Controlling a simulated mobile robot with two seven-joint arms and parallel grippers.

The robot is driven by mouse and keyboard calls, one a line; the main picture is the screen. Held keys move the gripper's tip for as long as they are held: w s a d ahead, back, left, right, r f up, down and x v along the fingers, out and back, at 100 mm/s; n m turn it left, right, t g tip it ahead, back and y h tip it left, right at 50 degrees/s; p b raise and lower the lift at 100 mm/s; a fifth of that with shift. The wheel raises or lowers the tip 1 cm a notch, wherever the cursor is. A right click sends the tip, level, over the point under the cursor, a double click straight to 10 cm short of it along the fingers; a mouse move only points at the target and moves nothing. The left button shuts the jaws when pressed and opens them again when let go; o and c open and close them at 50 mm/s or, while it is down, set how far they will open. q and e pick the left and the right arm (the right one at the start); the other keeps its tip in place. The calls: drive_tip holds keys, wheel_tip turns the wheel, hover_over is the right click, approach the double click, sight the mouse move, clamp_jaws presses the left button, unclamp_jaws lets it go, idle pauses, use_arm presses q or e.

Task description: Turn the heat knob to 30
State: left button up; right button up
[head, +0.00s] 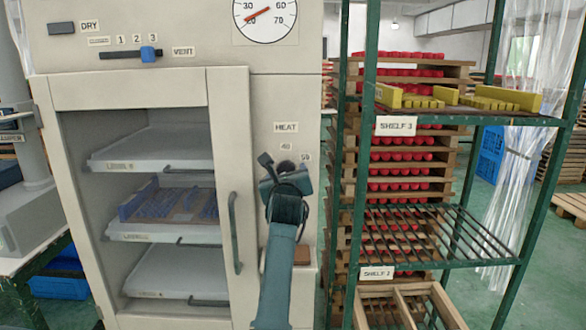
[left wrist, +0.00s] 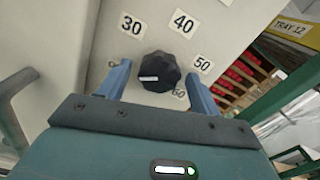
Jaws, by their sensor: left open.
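The heat knob (left wrist: 160,70) is black and faceted, on the cream panel under the HEAT label (head: 286,127). In the left wrist view the labels 30 (left wrist: 131,24), 40 (left wrist: 183,24), 50 (left wrist: 203,64) and a partly hidden 60 (left wrist: 179,94) ring it. A short white mark lies on the left of the knob's face; I cannot tell exactly which number it points at. My left gripper (head: 280,171) is open, its blue fingers (left wrist: 158,88) apart on either side of the knob. In the head view the gripper mostly hides the knob. My right gripper is not in view.
Left of the knob is an open-fronted cabinet (head: 228,110) with several trays and a green vertical handle (head: 234,232). Above are a vent slider (head: 148,54) and a round gauge (head: 264,16). A green rack (head: 368,130) with yellow blocks (head: 490,98) stands close on the right.

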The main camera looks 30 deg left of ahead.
use_arm(q)
drive_tip(key=shift+a, duration=0.15)
drive_tip(key=shift+c, duration=0.6)
drive_tip(key=c, duration=0.9)
drive_tip(key=shift+o, duration=0.2)
drive_tip(key=shift+r, duration=0.1)
